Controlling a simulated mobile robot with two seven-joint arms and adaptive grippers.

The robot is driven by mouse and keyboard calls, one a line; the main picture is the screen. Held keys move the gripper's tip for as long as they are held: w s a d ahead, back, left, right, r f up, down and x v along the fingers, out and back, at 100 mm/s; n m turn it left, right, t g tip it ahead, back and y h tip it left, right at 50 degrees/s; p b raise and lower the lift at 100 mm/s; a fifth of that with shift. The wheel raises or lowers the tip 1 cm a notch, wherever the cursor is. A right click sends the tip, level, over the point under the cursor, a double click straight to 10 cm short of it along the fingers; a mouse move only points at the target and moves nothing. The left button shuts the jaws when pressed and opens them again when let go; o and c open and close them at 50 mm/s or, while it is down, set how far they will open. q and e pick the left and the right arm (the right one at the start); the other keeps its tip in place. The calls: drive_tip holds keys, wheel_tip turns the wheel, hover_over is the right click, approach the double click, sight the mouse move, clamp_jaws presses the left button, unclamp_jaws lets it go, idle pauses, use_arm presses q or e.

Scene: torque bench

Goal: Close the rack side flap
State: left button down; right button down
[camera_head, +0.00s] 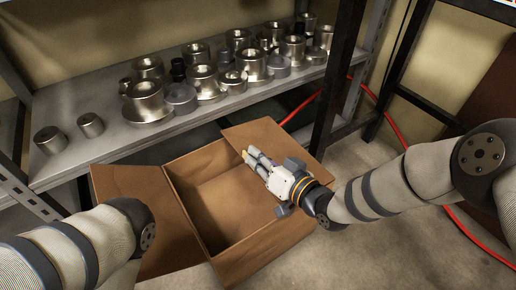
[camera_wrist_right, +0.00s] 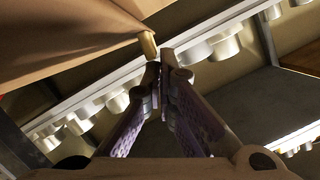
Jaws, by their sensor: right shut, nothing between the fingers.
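An open brown cardboard box (camera_head: 225,200) stands on the floor in front of the shelf, and its inside looks empty. One flap (camera_head: 150,215) is folded out to the left. Another flap (camera_head: 262,134) extends at the far right, on the rack side, and stands open, partly behind my right gripper (camera_head: 251,158). The right gripper is shut and empty, with its fingertips over the box opening beside this flap. In the right wrist view, brown cardboard (camera_wrist_right: 70,35) has a corner close to the shut fingertips (camera_wrist_right: 163,62); contact is unclear. My left arm enters at left, its gripper out of view.
A grey metal shelf (camera_head: 75,158) behind the box holds several metal cylinders and flanged parts (camera_head: 147,103). A black rack post (camera_head: 337,80) stands behind my right gripper. A red hose (camera_head: 370,92) runs along the floor at right.

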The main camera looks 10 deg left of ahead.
drive_tip(key=shift+s+a+f, duration=0.1)
drive_tip(key=shift+s+f, duration=0.05)
drive_tip(key=shift+f, duration=0.65)
drive_tip(key=shift+a+f+b, duration=0.1)
drive_tip(key=shift+b, duration=0.2)
drive_tip(key=shift+s+a, duration=0.1)
drive_tip(key=shift+s, duration=0.05)
